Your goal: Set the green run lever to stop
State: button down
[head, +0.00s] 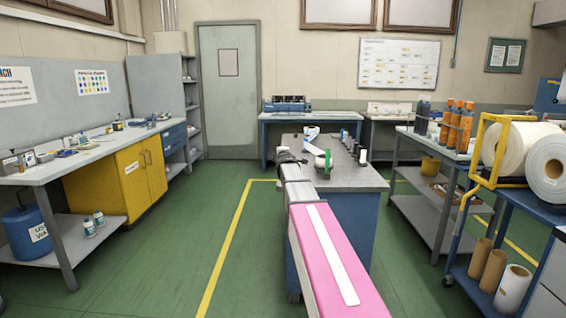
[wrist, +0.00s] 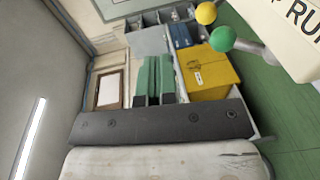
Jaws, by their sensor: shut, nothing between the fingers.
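The green ball knob (wrist: 222,38) of the run lever shows at the upper right of the wrist view, on a pale shaft that runs right. A pale panel (wrist: 300,30) printed with "RUN" stands beside it at the corner, partly cut off by the frame. My gripper (wrist: 154,62) shows in the wrist view with its two green fingers side by side, shut and empty. The knob lies to the right of the fingers and apart from them. I cannot pick out the lever in the head view.
A yellow ball knob (wrist: 206,13) sits close to the green one. In the head view, a grey-topped table (head: 350,178) with small spools stands ahead. A cart with white rolls (head: 515,145) stands right, a workbench with a yellow cabinet (head: 130,180) left.

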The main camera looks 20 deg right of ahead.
jog(key=s+r, duration=0.4)
jog(key=r, duration=0.3)
jog(key=shift+s+a, duration=0.35)
jog(key=s+a+f+m+g+y, duration=0.1)
jog(key=s+a+f+m+g, duration=0.15)
jog(key=s+f, duration=0.45)
jog(key=s+a+f+m+g, duration=0.2)
jog(key=s+f+m+g, duration=0.15)
jog(key=f, duration=0.85)
jog(key=s+a+f+m+g+y, duration=0.1)
jog(key=s+a+f+m+g, duration=0.1)
jog(key=s+f, duration=0.5)
jog(key=s+a+f+m+g, duration=0.3)
jog(key=s+f+m+g, duration=0.1)
jog(key=s+f, duration=0.5)
jog(key=s+a+f+m+g+y, duration=0.1)
jog(key=s+a+f+m+g, duration=0.2)
jog(key=s+f, duration=0.5)
jog(key=s+m+g, duration=0.1)
jog(key=s, duration=0.3)
jog(key=shift+s+f+g, duration=0.15)
jog(key=shift+f+g, duration=0.15)
jog(key=shift+f, duration=0.1)
